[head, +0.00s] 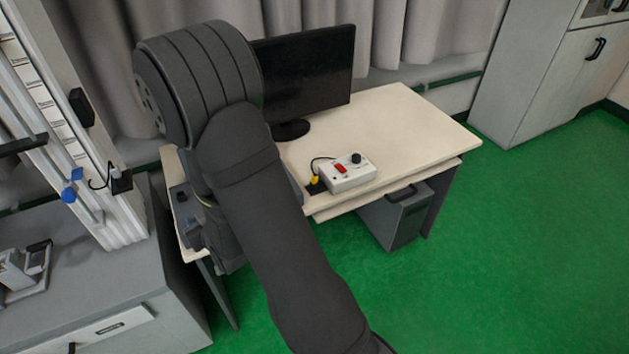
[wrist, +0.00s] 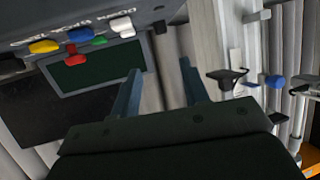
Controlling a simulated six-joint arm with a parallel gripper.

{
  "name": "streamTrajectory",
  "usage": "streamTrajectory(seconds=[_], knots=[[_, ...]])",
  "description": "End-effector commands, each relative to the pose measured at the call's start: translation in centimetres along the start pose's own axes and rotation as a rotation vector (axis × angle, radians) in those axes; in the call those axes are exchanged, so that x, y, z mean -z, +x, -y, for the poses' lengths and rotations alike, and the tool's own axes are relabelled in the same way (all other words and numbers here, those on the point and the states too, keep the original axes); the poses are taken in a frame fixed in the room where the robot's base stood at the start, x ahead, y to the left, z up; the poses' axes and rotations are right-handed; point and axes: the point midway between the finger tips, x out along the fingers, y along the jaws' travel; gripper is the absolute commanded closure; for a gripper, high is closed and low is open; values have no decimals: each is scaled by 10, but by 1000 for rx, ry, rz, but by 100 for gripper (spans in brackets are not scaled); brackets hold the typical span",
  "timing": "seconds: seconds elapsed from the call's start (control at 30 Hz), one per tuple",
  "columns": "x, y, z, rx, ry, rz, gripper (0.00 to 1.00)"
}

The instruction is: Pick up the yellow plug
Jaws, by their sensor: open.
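The yellow plug (head: 315,180) is small and sits at the left end of the white control box (head: 348,173) on the desk, with a black cable arching above it. In the head view my gripper is hidden behind my own arm. In the wrist view my gripper (wrist: 160,78) has its two fingers apart, with nothing seen between them. The fingers point towards a panel with a dark green screen (wrist: 95,68) and coloured buttons, one of them yellow (wrist: 44,46). I cannot make out the plug in the wrist view.
The desk (head: 400,125) carries a black monitor (head: 305,80) behind the box; its right part is clear. A pale tower (head: 75,110) with a blue part (head: 69,195) stands at the left, by a grey cabinet (head: 90,290). A dark computer case (head: 400,220) stands under the desk.

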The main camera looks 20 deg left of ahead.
Motion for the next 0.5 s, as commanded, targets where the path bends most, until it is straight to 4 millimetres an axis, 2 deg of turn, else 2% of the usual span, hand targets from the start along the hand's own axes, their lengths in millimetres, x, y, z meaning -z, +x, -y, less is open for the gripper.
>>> streamTrajectory(seconds=[0.13,0.27,0.5], knots=[[0,5,-2,0,-25,18,59],[-1,23,-12,6,-133,92,59],[0,61,-51,53,-477,327,59]])
